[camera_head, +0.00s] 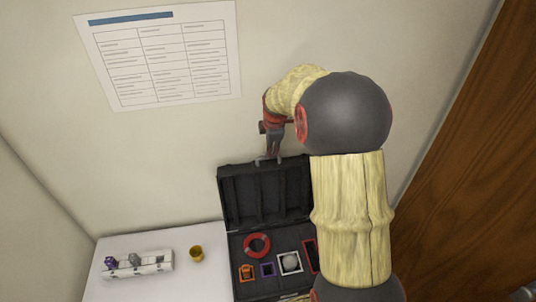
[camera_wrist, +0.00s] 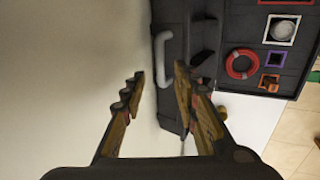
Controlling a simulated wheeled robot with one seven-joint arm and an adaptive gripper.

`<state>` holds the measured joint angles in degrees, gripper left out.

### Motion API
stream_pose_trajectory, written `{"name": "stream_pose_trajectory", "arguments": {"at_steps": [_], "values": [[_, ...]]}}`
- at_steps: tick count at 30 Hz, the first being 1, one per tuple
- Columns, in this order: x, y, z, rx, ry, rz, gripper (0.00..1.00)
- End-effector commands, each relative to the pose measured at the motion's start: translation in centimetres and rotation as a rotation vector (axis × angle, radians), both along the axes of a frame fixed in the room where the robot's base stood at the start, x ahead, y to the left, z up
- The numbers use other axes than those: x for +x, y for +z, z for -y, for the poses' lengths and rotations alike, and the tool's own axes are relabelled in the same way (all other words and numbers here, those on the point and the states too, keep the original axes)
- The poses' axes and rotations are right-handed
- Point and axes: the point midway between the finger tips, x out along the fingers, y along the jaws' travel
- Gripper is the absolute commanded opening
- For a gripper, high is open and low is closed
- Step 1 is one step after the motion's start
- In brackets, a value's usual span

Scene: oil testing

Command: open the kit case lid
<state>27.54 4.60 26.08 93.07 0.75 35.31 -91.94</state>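The black kit case (camera_head: 240,245) is on the white table with its lid (camera_head: 250,195) standing raised and its compartments exposed. My gripper (camera_head: 270,148) is at the lid's upper edge, close to the grey handle (camera_head: 262,161). In the wrist view my gripper (camera_wrist: 159,72) has its two fingers apart, and the handle (camera_wrist: 161,62) appears between the fingertips. I cannot tell whether a finger touches the handle or lid. My arm hides the case's right side in the head view.
A white rack (camera_head: 140,264) with small items and a yellow cup (camera_head: 196,254) stand left of the case. The case holds a red ring (camera_head: 257,245) and small framed pieces. A wall with a printed sheet (camera_head: 160,55) is behind; a wooden panel (camera_head: 465,160) is right.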

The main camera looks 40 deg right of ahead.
Motion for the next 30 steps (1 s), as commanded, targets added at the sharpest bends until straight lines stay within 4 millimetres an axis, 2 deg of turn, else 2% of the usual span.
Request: {"name": "stream_pose_trajectory", "arguments": {"at_steps": [6,12,23,30], "values": [[1.1,-3.3,0.5,0.002,-0.002,-0.003,0.30],[1.8,-5.4,0.9,0.002,-0.002,-0.002,0.30],[2.0,-6.0,1.0,0.002,-0.003,-0.001,0.30],[2.0,-6.0,1.0,0.002,-0.003,-0.001,0.18]]}}
